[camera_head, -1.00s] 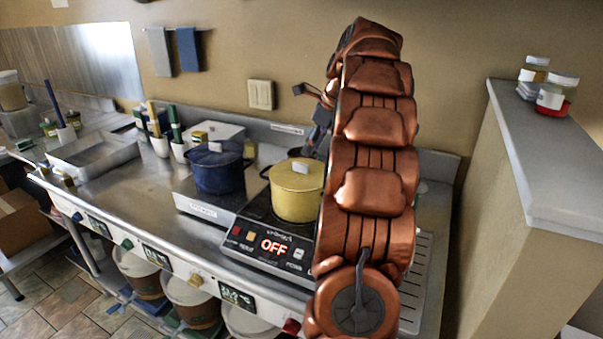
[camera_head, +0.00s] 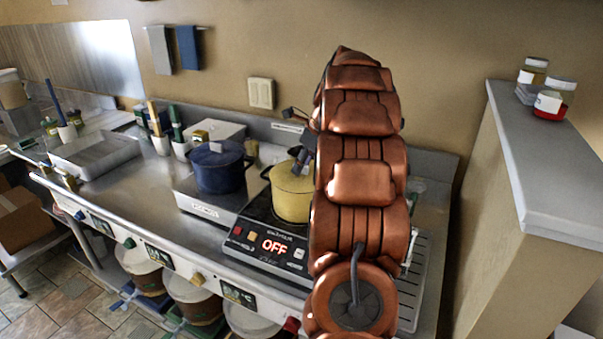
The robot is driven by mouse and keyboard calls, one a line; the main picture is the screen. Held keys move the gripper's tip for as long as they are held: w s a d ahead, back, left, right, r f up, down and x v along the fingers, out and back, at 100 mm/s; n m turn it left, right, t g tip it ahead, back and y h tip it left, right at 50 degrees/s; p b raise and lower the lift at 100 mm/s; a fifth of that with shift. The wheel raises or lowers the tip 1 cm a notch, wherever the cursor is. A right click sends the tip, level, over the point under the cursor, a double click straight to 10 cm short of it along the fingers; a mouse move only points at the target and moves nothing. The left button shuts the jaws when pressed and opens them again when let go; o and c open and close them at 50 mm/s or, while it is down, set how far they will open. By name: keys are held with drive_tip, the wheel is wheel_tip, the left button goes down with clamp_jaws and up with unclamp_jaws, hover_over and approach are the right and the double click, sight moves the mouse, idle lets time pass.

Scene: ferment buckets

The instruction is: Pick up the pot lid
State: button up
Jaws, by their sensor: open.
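A yellow pot (camera_head: 289,203) stands on the black induction cooker (camera_head: 262,225), whose display reads OFF. Its yellow lid (camera_head: 283,177) sits on top, with its right side and knob hidden by my gripper and arm. A dark blue pot (camera_head: 218,177) with its own blue lid (camera_head: 212,153) stands to the left. My gripper (camera_head: 302,163) is small in view at the yellow lid's right part, over or close to its knob. It is open. I cannot tell whether the fingers touch the lid.
The steel counter (camera_head: 120,190) runs left, with a shallow tray (camera_head: 95,158) and tool cups (camera_head: 162,146). A white box (camera_head: 218,130) stands behind the blue pot. A ledge with jars (camera_head: 553,98) is at right. Buckets (camera_head: 195,298) sit below the counter.

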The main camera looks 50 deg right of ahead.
clamp_jaws()
drive_tip(key=shift+r, duration=0.15)
idle(0.5)
